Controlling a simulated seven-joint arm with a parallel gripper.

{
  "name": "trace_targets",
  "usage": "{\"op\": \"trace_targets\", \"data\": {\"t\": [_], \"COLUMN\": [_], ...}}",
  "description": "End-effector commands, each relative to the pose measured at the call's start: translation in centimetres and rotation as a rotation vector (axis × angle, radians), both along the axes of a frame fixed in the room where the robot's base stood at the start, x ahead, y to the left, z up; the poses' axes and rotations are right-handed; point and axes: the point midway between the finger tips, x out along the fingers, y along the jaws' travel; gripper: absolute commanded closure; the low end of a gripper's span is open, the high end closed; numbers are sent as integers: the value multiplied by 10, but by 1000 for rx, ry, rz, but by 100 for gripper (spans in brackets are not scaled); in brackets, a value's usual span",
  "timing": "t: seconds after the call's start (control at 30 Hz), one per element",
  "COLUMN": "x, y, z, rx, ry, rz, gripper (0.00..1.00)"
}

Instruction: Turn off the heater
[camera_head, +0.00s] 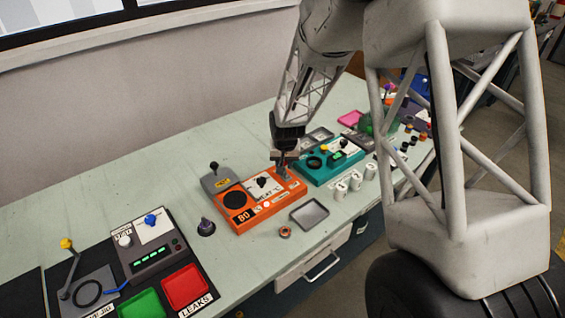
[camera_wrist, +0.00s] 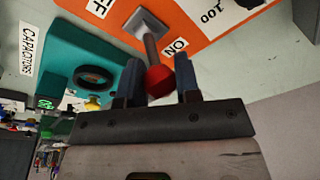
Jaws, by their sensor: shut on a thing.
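The orange heater (camera_head: 298,190) sits mid-table with a black round grille, a dial marked HEAT and a display reading 80. In the wrist view its orange panel (camera_wrist: 205,18) carries a toggle lever with a red ball knob (camera_wrist: 160,81). The lever leans to the side of the ON label (camera_wrist: 176,47); the OFF label (camera_wrist: 100,7) is at the other side. My gripper (camera_wrist: 160,74) has its two fingers on either side of the red knob, shut on it. In the head view my gripper (camera_head: 285,160) is at the heater's back right corner and hides the lever.
A teal device (camera_head: 327,167) stands just right of the heater. A grey device with a black knob (camera_head: 216,180) is behind it. White cups (camera_head: 355,181), a grey tray (camera_head: 309,214) and a small ring (camera_head: 285,232) lie nearby. The table's back left is clear.

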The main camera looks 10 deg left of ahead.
Motion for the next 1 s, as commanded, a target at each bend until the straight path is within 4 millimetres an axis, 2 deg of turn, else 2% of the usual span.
{"op": "trace_targets", "data": {"t": [1.0], "x": [-9], "y": [-9], "z": [3], "rx": [157], "ry": [-158], "rz": [-2], "gripper": [100]}}
